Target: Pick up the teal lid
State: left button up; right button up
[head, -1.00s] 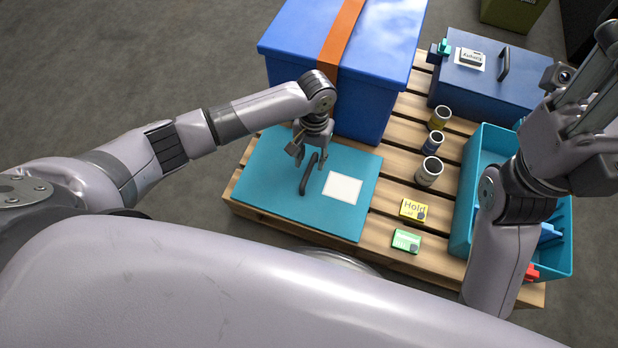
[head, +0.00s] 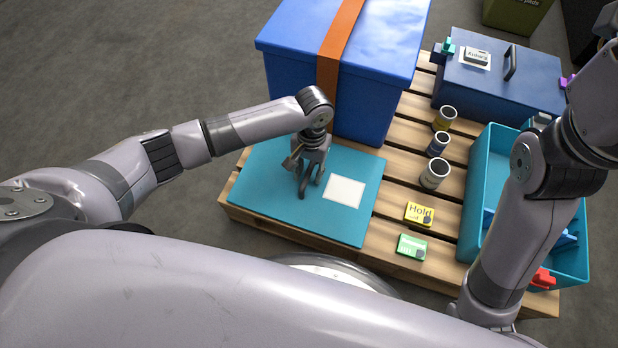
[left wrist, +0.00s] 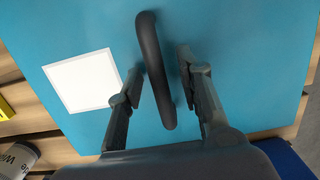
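The teal lid (head: 275,205) lies flat on the front left of the wooden pallet, with a dark arched handle (head: 303,186) and a white label (head: 344,191) on top. My left gripper (head: 310,180) is down at the handle. In the left wrist view, the gripper (left wrist: 160,85) is open, with one finger on each side of the handle (left wrist: 153,65) and gaps visible between. The lid (left wrist: 230,50) fills most of that view. My right arm is at the right of the head view; its gripper is outside the frame.
A tall blue box (head: 360,100) with an orange strap stands just behind the lid. A teal bin (head: 478,200) and a blue case (head: 500,85) are farther right.

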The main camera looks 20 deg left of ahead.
pick_arm(q)
grip_shut()
dwell(0.8)
